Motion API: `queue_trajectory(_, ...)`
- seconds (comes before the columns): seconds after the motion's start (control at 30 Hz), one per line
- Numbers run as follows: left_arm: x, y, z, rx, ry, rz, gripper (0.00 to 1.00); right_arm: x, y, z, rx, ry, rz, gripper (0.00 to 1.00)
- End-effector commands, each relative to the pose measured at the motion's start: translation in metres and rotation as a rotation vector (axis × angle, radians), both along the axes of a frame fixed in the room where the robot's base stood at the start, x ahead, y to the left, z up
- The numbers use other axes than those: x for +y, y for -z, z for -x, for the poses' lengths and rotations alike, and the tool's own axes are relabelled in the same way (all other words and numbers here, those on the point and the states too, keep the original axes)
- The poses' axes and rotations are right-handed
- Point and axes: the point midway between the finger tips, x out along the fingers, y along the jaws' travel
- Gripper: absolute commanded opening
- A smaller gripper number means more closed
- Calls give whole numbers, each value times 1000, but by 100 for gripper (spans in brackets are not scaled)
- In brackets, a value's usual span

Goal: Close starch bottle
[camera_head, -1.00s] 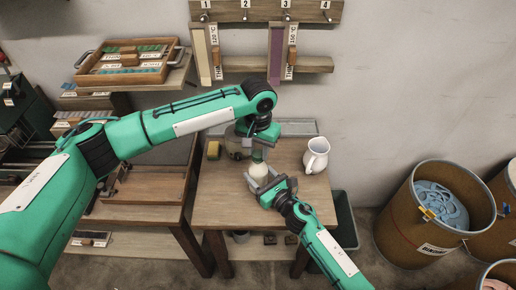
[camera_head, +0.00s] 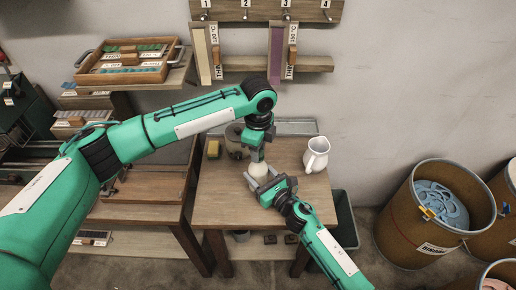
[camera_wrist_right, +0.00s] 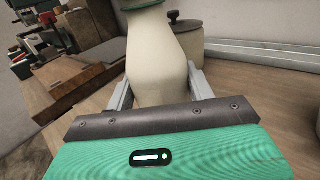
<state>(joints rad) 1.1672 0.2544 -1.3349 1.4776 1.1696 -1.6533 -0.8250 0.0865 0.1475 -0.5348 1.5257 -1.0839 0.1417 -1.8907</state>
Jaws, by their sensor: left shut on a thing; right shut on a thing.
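The starch bottle (camera_head: 258,171), cream-coloured with a rounded body, stands upright at the middle of the small wooden table. It fills the centre of the right wrist view (camera_wrist_right: 160,65), where its top is cut off by the picture edge. My right gripper (camera_head: 261,182) is shut on the bottle's body, with one finger on each side. My left gripper (camera_head: 257,157) comes down from above and is shut at the bottle's top, on the cap. The cap is mostly hidden by the fingers.
A white jug (camera_head: 316,155) stands to the right on the table. A lidded pot (camera_head: 235,139) and a yellow sponge (camera_head: 213,149) stand behind and to the left. The pot's dark lid (camera_wrist_right: 187,24) also shows in the right wrist view. The table's front (camera_head: 225,212) is clear.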

Motion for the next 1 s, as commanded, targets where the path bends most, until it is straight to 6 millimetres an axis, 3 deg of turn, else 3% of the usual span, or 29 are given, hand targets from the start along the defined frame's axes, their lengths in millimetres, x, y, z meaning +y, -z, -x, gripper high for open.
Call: queue_trajectory(1.0, 0, 0, -2, -1, 1646, -2, 10, -1, 0, 0, 1, 1, 1, 0)
